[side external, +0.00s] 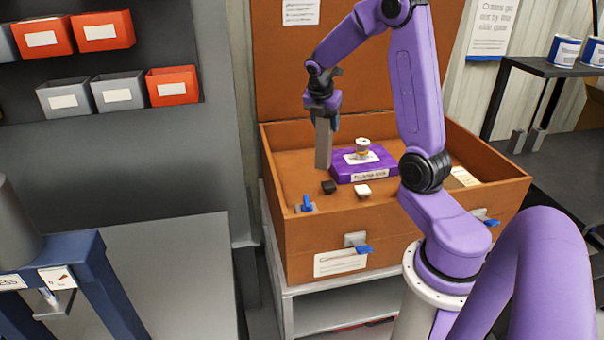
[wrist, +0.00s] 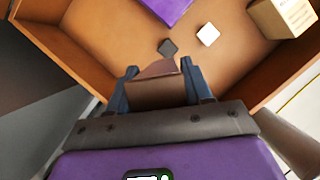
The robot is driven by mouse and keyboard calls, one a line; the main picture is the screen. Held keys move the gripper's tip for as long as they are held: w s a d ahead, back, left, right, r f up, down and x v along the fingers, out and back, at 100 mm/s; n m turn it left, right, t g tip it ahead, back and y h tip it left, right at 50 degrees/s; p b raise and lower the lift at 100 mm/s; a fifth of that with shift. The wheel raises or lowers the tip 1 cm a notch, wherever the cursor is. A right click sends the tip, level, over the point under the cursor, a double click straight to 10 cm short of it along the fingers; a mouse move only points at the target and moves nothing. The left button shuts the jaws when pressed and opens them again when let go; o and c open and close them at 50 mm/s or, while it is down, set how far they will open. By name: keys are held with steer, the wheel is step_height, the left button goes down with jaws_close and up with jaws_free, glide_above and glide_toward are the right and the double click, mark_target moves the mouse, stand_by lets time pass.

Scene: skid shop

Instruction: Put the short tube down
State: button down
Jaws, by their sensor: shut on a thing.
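The short tube (side external: 324,146), a grey-brown square length, hangs upright from my gripper (side external: 322,110) over the left part of an open orange-brown crate (side external: 375,228). My gripper is shut on its upper end. In the wrist view the tube (wrist: 157,92) shows brown between the two dark blue fingers of my gripper (wrist: 158,84). I cannot tell whether its lower end touches the crate floor.

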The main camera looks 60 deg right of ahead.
steer(key=w+d+f+n+t, duration=0.1)
steer(key=w+d+f+n, duration=0.2)
steer(key=w+d, duration=0.55)
steer(key=w+f, duration=0.5)
steer(key=f, duration=0.4)
steer(key=shift+w+d, duration=0.2)
steer(key=shift+d, duration=0.25)
steer(key=shift+f, duration=0.1)
steer(key=shift+c, duration=2.4)
jaws_free()
steer(key=shift+y, duration=0.3)
